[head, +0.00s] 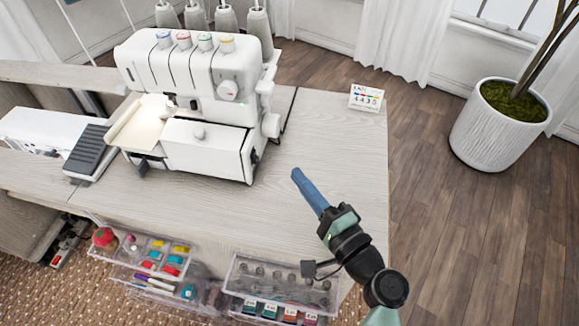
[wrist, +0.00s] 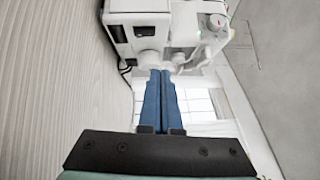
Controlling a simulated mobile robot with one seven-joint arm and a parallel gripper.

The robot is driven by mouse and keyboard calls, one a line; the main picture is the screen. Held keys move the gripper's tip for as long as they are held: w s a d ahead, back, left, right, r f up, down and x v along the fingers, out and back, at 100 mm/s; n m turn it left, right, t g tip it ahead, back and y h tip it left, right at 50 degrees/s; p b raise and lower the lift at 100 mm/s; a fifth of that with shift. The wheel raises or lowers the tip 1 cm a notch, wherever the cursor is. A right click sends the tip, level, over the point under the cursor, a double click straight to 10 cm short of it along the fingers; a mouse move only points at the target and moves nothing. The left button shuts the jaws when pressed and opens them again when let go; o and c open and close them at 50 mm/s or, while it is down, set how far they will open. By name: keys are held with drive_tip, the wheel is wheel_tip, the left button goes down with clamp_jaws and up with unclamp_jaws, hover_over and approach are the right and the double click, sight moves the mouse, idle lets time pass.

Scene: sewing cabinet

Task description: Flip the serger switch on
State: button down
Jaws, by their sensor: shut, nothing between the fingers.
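The white serger (head: 200,80) stands on the pale wood table, with several coloured dials on top and a round dial on its front. Its right side carries a round knob or handwheel (head: 270,126). In the wrist view the serger (wrist: 155,20) fills the top, with a small green light (wrist: 214,20) on it. The closed fingers also show in the wrist view (wrist: 162,73).
A small card (head: 367,98) stands near the table's right edge. Clear boxes of sewing supplies (head: 235,272) sit at the front. A potted plant (head: 499,125) stands on the floor.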

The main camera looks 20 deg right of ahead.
drive_tip(key=shift+r+v, duration=0.2)
drive_tip(key=shift+v, duration=0.9)
drive_tip(key=shift+r+v, duration=0.2)
drive_tip(key=shift+v, duration=0.85)
drive_tip(key=w+a+r+n, duration=0.3)
drive_tip(key=a+r+n, duration=0.1)
drive_tip(key=r, duration=0.4)
drive_tip(key=w+a+r+n+t, duration=0.1)
drive_tip(key=w+a+r+n, duration=0.3)
drive_tip(key=r, duration=0.5)
drive_tip(key=w+a+r+n, duration=0.3)
drive_tip(key=a+r+n, duration=0.1)
drive_tip(key=r, duration=0.4)
drive_tip(key=s+a+r+n+t+h, duration=0.1)
drive_tip(key=s+a+r+n+t, duration=0.2)
drive_tip(key=r, duration=0.5)
drive_tip(key=s+a+r+t+h, duration=0.1)
drive_tip(key=s+r+t, duration=0.1)
drive_tip(key=s+r, duration=0.45)
drive_tip(key=s+a+r+n+t+h, duration=0.1)
drive_tip(key=s+r+n+t, duration=0.15)
drive_tip(key=r, duration=0.75)
wheel_tip(320, 180, up, 18)
drive_tip(key=p, duration=1.7)
drive_tip(key=shift+s+a+m+h, duration=0.15)
drive_tip(key=shift+s+m+h, duration=0.15)
drive_tip(key=shift+s+m, duration=0.1)
